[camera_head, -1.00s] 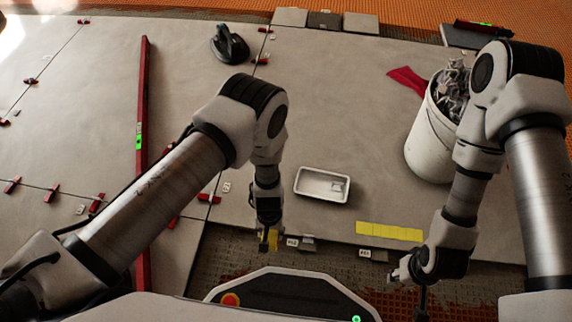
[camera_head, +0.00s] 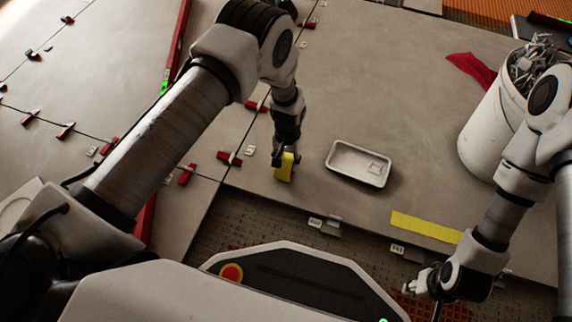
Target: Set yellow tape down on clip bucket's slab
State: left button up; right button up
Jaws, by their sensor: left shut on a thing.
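The yellow tape (camera_head: 285,169) is held in my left gripper (camera_head: 284,163), which is shut on it. It is over the front left part of the clip bucket's slab (camera_head: 370,70), left of a white tray. I cannot tell whether the tape touches the slab. The white clip bucket (camera_head: 490,135), full of grey clips, stands on the slab at the right, partly behind my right arm. My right gripper (camera_head: 418,287) is low at the right, in front of the slab; its opening is unclear.
The white tray (camera_head: 358,164) lies on the slab, and a flat yellow strip (camera_head: 425,227) lies near its front edge. A red cloth (camera_head: 472,67) lies by the bucket. Red clips (camera_head: 229,158) sit along the left seam. The slab's middle is clear.

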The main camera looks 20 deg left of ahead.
pick_arm(q)
jog(key=shift+r, duration=0.2)
jog(key=shift+f, duration=0.25)
jog(key=o, duration=1.1)
jog(key=shift+c, duration=0.2)
jog(key=shift+r, duration=0.1)
notch_tip(320, 180, up, 12)
jog(key=w+p, duration=0.1)
jog(key=p, duration=0.7)
jog(key=s+a+f, duration=0.2)
jog(key=s+a, duration=0.2)
jog(key=s, duration=0.4)
jog(key=s+a+f, duration=0.3)
jog(key=s+a, duration=0.1)
jog(key=s, duration=0.3)
jog(key=s+a+r+t, duration=0.15)
jog(key=s+r, duration=0.25)
jog(key=s, duration=0.9)
notch_tip(320, 180, up, 44)
jog(key=p, duration=4.3)
jog(key=shift+a+f+n, duration=0.15)
jog(key=shift+n, duration=0.25)
